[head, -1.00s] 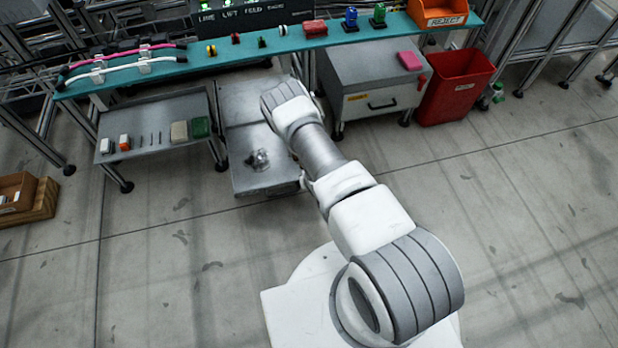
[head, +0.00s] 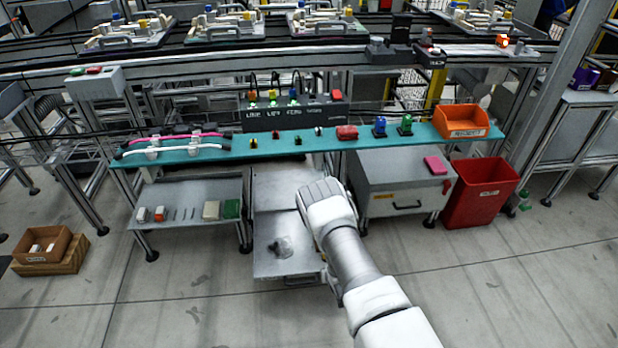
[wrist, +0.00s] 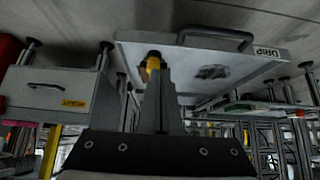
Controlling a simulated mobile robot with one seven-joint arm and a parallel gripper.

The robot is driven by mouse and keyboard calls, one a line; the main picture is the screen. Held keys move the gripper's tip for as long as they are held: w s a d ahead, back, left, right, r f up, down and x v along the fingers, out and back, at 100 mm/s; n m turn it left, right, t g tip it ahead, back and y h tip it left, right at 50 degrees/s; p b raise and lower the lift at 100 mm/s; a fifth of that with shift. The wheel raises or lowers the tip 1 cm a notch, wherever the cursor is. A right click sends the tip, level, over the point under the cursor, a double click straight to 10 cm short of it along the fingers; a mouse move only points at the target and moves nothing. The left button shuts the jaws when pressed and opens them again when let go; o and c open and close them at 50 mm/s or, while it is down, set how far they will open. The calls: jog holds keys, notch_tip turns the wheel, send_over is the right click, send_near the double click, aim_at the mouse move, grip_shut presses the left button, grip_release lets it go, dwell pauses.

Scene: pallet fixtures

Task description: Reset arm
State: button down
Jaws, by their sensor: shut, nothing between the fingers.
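My arm (head: 357,265) reaches forward from the bottom of the head view toward the low grey stand under the bench. Its far visible link ends in front of this stand, and my gripper is not distinguishable there. In the wrist view my gripper (wrist: 155,95) shows with its fingers together and nothing between them. The wrist picture looks upside down, with floor at the top. A pale plate with a dark handle (wrist: 215,36) and a printed label lies beyond the fingers. A black and yellow piece (wrist: 153,60) shows right by the fingertips; whether they touch, I cannot tell.
The teal bench shelf (head: 235,150) carries cables, small parts and an orange bin (head: 462,123). Below stand a side table (head: 190,190), the grey stand (head: 290,262), a drawer cabinet (head: 405,180) and a red bin (head: 480,195). A conveyor with loaded pallets runs behind. Front floor is clear.

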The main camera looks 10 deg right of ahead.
jog(key=w+r+m, duration=0.1)
jog(key=w+r, duration=0.3)
jog(key=r, duration=1.1)
jog(key=w+r, duration=0.3)
jog(key=r, duration=1.2)
jog(key=s+a+r, duration=0.1)
jog(key=s+r, duration=0.4)
jog(key=r, duration=0.4)
jog(key=s+r+g, duration=0.1)
jog(key=s+r, duration=0.5)
jog(key=r, duration=0.3)
jog(key=s+a+r, duration=0.1)
jog(key=s+r, duration=0.4)
jog(key=r, duration=0.4)
jog(key=s+a+r+n+g, duration=0.1)
jog(key=s+r, duration=0.2)
jog(key=s, duration=0.6)
jog(key=s+r, duration=0.2)
jog(key=s, duration=0.8)
notch_tip(320, 180, up, 22)
jog(key=p, duration=2.2)
jog(key=shift+s+r, duration=0.15)
jog(key=shift+s, duration=0.2)
